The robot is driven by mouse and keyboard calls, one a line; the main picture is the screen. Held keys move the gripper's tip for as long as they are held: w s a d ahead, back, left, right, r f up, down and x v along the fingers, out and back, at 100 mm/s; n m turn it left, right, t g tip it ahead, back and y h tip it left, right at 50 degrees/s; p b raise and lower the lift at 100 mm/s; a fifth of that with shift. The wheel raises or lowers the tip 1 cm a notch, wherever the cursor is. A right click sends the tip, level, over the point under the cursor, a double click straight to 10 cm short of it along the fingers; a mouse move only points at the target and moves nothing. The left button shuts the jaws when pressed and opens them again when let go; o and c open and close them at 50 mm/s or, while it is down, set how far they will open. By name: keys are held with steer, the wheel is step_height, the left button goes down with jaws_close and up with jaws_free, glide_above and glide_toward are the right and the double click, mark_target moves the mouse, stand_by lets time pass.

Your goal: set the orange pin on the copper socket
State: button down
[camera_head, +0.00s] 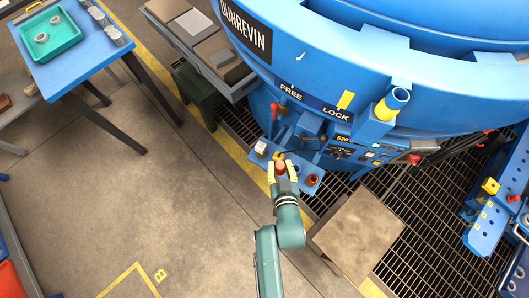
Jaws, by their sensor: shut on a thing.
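My gripper (282,166), with yellow fingers, is shut on a small orange-brown piece, the orange pin (281,168), of which only the top shows between the fingers. It is over or just in front of a small blue shelf on the side of the big blue furnace. The copper socket (313,180) appears as a small brown-copper round piece at the right end of that shelf, right of my gripper. The pin's lower end is hidden, and I cannot tell its height over the shelf.
A yellow ring-shaped piece (278,156) and a white block (261,147) are on the shelf, left of the copper socket. A red-knobbed lever (274,107) stands behind. A square brown-topped box (358,235) is at lower right. Open floor lies left.

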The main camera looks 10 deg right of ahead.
steer(key=d+f+m+h+b, duration=0.1)
steer(key=d+f+b, duration=0.5)
steer(key=f+b, duration=0.2)
steer(key=d+f+m+g+h+b, duration=0.1)
steer(key=d+f+h+b, duration=0.1)
steer(key=d+f+b, duration=0.3)
steer(key=d+f+m+h+b, duration=0.1)
steer(key=d+f+m+b, duration=0.1)
steer(key=d+f+b, duration=0.4)
steer(key=shift+d+f+h+b, duration=0.15)
steer(key=shift+f+h+b, duration=0.05)
steer(key=shift+f+b, duration=1.5)
steer(key=shift+d+f+h+b, duration=0.2)
steer(key=shift+f+b, duration=0.95)
steer(key=shift+b, duration=0.95)
steer(key=shift+r+p, duration=0.1)
steer(key=shift+p, duration=0.35)
steer(key=shift+f+b, duration=0.5)
steer(key=shift+f, duration=0.2)
steer(key=c, duration=1.1)
jaws_free()
steer(key=shift+c, duration=0.2)
steer(key=shift+s+a, duration=0.1)
